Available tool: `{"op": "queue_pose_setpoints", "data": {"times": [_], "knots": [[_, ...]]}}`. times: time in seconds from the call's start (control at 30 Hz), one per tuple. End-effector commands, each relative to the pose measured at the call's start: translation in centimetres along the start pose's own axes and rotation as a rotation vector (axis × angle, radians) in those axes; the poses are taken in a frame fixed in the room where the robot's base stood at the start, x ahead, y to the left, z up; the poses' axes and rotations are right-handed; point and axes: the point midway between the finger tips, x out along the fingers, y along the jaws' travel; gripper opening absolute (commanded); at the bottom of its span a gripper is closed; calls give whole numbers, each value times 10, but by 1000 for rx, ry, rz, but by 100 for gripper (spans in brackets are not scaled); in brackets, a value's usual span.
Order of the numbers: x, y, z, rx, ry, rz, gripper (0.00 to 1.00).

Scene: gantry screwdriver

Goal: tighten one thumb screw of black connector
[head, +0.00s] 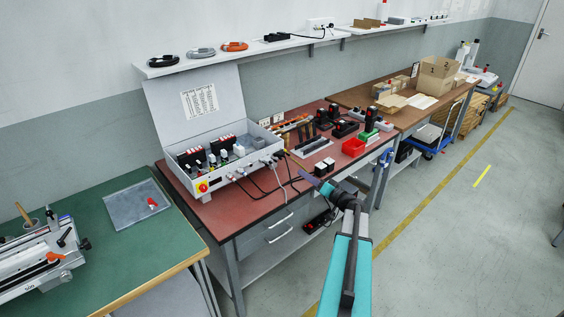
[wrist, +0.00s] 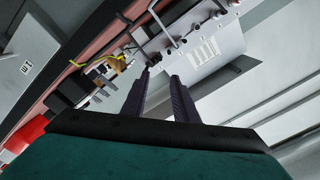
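An open grey control box (head: 222,172) stands on the red-brown bench, with dark cables plugged in along its front and right side. The black connector and its thumb screws are too small to pick out for sure in the head view. My gripper (head: 309,179) is in front of the bench edge, right of the box, its dark fingers pointing toward it. In the wrist view my gripper (wrist: 161,73) has a narrow gap between its fingers and nothing visible between them. Beyond the fingertips is a pale box wall (wrist: 205,50) with plugs and cables; a small dark part near the left fingertip is unclear.
The red-brown bench (head: 228,216) has a red bin (head: 353,147) and black devices right of the box. A green-topped table (head: 130,247) with a metal tray (head: 136,204) is at left. A wall shelf (head: 285,46) runs above. The floor at right is clear.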

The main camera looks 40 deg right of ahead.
Motion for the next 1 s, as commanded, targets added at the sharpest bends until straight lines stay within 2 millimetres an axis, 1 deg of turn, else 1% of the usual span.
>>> {"op": "queue_pose_setpoints", "data": {"times": [0.27, 0.47, 0.67, 1.0], "knots": [[1, 0, 1, 0, -2, -1, 27], [8, -1, 0, 0, -3, -2, 27], [27, -1, 0, 0, -4, -2, 27], [70, -1, 0, 1, -5, -2, 27]]}}
